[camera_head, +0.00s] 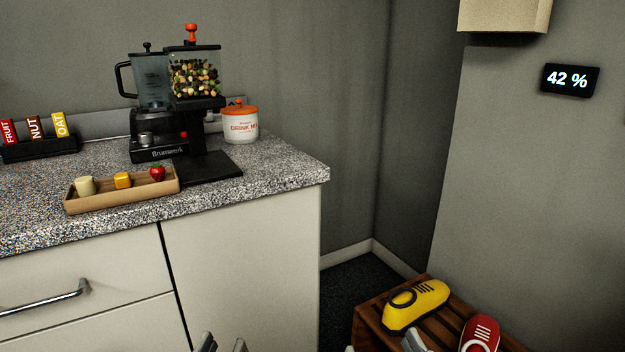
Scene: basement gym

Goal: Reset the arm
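My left gripper (222,344) shows only as two grey fingertips at the bottom edge, in front of the white cabinet. The tips are apart with nothing seen between them. My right gripper (382,346) also shows only its fingertips at the bottom edge, in front of the wooden crate. Its tips stand wide apart, and I see nothing held. The rest of both grippers and both arms is below the picture.
A granite counter (280,180) holds a wooden tray (125,200), a blender (150,90), a dispenser (195,75), a jar (240,125) and a bar rack (40,148). A slatted crate (368,322) bears a yellow shoe (416,303) and a red shoe (480,335).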

